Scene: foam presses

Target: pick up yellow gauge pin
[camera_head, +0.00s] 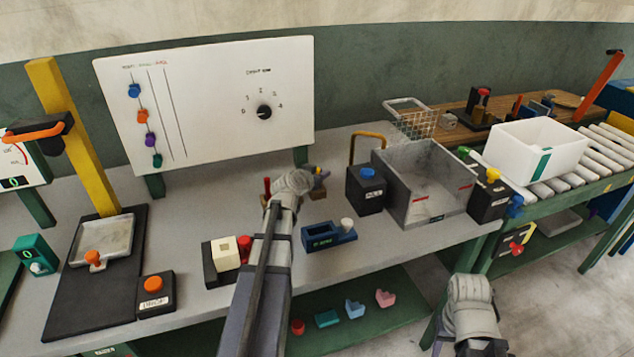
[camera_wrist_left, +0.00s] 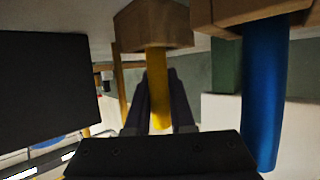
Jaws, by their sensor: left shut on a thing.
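The yellow gauge pin (camera_wrist_left: 159,88) shows in the left wrist view as a yellow shaft with a broad tan-brown end (camera_wrist_left: 153,25). It lies between the two dark fingers of my left gripper (camera_wrist_left: 161,98), which are shut on it. In the head view my left gripper (camera_head: 319,180) is at the back of the bench, below the white panel, mostly hidden by my own wrist. The pin is too small and covered there to make out clearly. My right arm shows at the lower right of the head view, but its gripper fingers do not show.
A blue pin (camera_wrist_left: 263,95) with a similar tan end is close on the right in the left wrist view. The white panel (camera_head: 210,110) stands behind. A black block with a blue button (camera_head: 367,188) and a grey metal bin (camera_head: 425,180) stand to the right.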

